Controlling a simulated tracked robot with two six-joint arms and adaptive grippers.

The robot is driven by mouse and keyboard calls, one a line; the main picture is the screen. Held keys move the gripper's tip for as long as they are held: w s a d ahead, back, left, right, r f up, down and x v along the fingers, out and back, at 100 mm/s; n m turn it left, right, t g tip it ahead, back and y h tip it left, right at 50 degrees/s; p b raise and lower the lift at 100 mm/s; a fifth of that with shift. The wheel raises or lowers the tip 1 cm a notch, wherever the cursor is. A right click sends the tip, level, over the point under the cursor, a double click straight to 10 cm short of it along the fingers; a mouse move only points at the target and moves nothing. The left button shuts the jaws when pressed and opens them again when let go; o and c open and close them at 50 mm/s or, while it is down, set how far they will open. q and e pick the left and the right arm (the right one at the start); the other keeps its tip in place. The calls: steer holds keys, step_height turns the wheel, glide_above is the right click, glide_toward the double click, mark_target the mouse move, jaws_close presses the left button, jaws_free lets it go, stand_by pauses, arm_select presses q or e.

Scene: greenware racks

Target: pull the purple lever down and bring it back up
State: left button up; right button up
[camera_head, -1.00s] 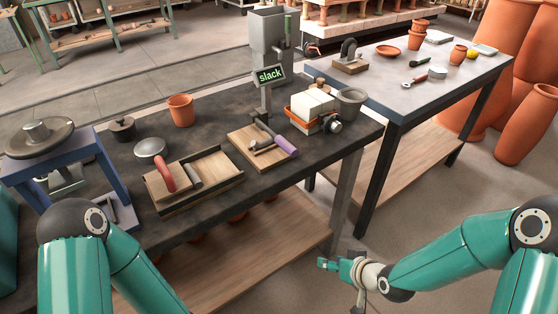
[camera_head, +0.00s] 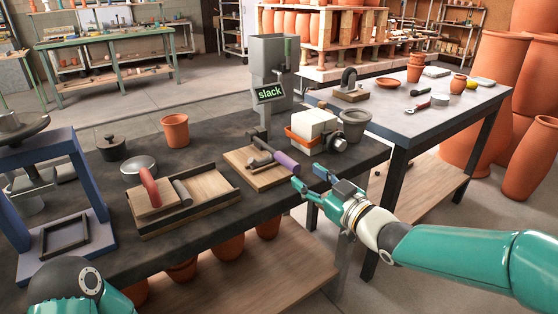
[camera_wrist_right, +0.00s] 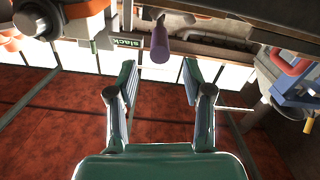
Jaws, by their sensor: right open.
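The purple lever (camera_head: 285,161) is a short purple grip on a metal arm, mounted on a wooden board (camera_head: 240,160) on the dark table. It lies low, pointing toward the table's front edge. My right gripper (camera_head: 305,177) is open and empty at the front edge, just right of the lever's end and apart from it. In the right wrist view the purple grip (camera_wrist_right: 160,42) shows ahead, between and beyond the two open fingers (camera_wrist_right: 158,82). My left gripper is out of view; only part of my left arm shows at the bottom left.
A post carries a sign reading "slack" (camera_head: 270,93) behind the board. A wooden tray with a red-handled tool (camera_head: 150,187) lies left. A grey table (camera_head: 420,115) stands right.

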mark_target(284, 160)
steer(key=x, duration=0.9)
steer(key=shift+w+a+p, duration=0.2)
steer(key=shift+w+p, duration=0.1)
steer(key=shift+p, duration=0.05)
jaws_close()
